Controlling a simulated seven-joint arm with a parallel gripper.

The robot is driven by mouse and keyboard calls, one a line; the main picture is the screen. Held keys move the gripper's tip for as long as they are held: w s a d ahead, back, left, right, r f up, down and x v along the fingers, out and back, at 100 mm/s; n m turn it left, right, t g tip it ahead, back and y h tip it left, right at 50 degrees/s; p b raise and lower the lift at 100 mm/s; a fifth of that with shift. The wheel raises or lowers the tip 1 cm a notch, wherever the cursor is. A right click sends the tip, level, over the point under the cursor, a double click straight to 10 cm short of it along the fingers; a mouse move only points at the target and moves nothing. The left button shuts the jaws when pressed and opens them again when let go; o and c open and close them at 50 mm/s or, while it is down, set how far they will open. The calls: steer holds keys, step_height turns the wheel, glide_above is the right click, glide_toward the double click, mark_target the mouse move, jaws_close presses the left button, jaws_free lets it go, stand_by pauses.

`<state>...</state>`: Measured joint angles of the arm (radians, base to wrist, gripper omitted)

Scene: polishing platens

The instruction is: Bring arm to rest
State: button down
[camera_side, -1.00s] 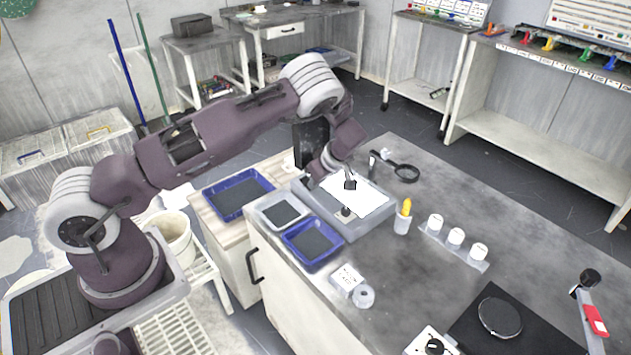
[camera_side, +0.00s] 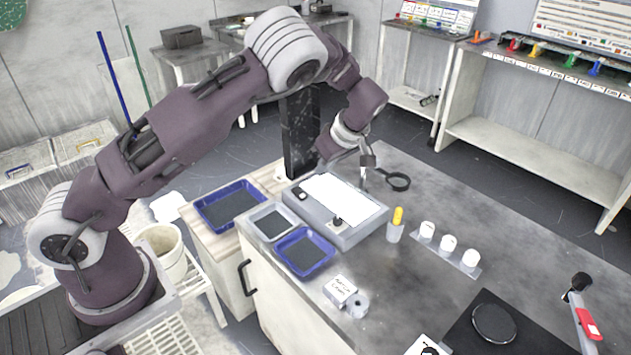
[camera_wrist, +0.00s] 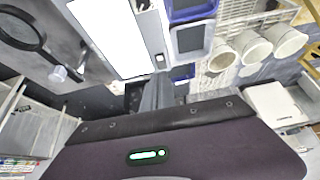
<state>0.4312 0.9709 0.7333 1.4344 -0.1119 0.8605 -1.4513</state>
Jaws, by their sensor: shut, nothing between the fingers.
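My gripper (camera_side: 364,182) is shut and empty. In the side view it hangs, pointing down, near the back right edge of a grey light box with a bright white panel (camera_side: 343,198). It looks a little above the bench, but the exact height is hard to tell. My arm is raised and bent, reaching from the left over the bench's back end. The white panel (camera_wrist: 108,35) also shows in the wrist view, where the fingertips cannot be made out.
A black-rimmed magnifier (camera_side: 398,181) lies close to the right of my gripper. A dark post (camera_side: 299,135) stands behind the light box. Blue trays (camera_side: 305,268) sit left of the box. A yellow-topped bottle (camera_side: 395,232) and white cups (camera_side: 448,243) stand in front. The bench's back right is clear.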

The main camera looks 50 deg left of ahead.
steer(key=s+d+r+m+t+h, duration=0.1)
steer(key=s+d+r+m+h, duration=0.2)
steer(key=s+r, duration=0.45)
steer(key=s+d+r+m+t+h, duration=0.1)
steer(key=s+d+r+m+t, duration=0.1)
steer(key=s+r+m, duration=0.45)
steer(key=s+d+r+m+t+h, duration=0.1)
steer(key=s+d+r+m+h, duration=0.15)
steer(key=s+r, duration=0.6)
steer(key=s+d+f+m+t, duration=0.1)
steer(key=s+m, duration=0.4)
steer(key=s, duration=0.5)
steer(key=shift+s+d+f+m+t+y, duration=0.3)
steer(key=shift+s+d+f+m+y, duration=0.1)
steer(key=shift+d, duration=0.25)
